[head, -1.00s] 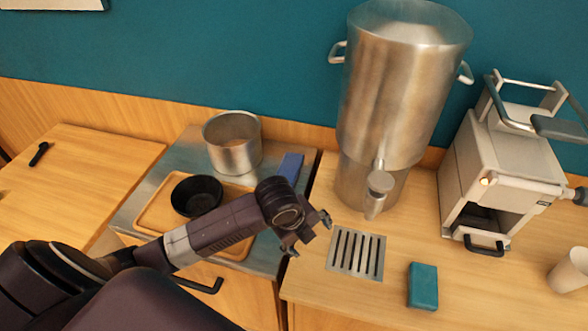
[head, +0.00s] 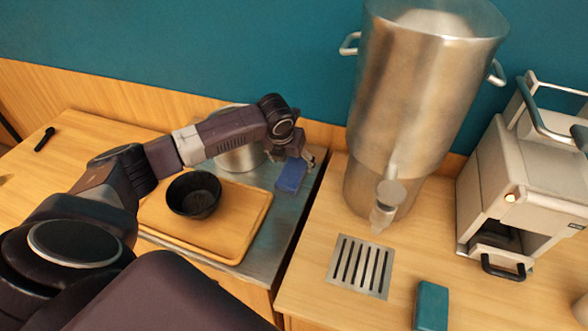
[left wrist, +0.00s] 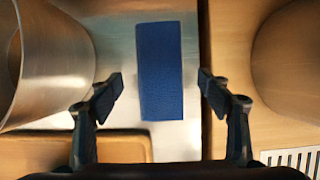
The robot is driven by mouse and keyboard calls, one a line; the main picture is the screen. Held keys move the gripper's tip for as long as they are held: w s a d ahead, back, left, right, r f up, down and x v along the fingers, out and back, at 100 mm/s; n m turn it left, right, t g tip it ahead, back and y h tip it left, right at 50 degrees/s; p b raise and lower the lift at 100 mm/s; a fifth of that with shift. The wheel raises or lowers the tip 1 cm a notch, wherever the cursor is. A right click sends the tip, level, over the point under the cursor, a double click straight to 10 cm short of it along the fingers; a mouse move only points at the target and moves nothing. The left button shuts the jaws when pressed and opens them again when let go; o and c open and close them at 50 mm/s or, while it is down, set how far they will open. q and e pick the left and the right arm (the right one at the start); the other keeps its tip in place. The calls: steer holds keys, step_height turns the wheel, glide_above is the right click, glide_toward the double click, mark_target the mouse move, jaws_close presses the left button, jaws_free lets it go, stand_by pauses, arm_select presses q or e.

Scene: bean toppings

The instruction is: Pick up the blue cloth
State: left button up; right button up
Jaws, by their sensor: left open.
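The blue cloth (head: 291,175) is a folded rectangle lying flat on the metal counter, right of the steel pot. In the left wrist view the cloth (left wrist: 160,72) lies lengthwise between the two fingers. My left gripper (head: 296,161) is open above the cloth and covers part of its far end in the head view. In the left wrist view the gripper (left wrist: 160,92) has its fingers spread on either side of the cloth, and nothing is between them in a grip. My right gripper is not in view.
A steel pot (head: 240,155) stands left of the cloth, and a wooden tray (head: 245,222) with a black bowl (head: 193,194) is nearer. A large steel urn (head: 410,100) stands to the right, beyond the counter seam. A teal block (head: 431,306) lies at the front right.

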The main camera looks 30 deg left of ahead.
mark_target(293, 168)
arm_select(q)
steer(key=shift+p+x, duration=0.3)
steer(key=shift+x, duration=1.5)
steer(key=shift+s+f, duration=0.1)
steer(key=shift+s, duration=0.05)
steer(key=shift+c, duration=0.4)
steer(key=c, duration=1.2)
steer(key=shift+o, duration=0.2)
steer(key=shift+r, duration=0.75)
step_height(293, 168, up, 19)
steer(key=b, duration=0.3)
steer(key=shift+f, duration=0.2)
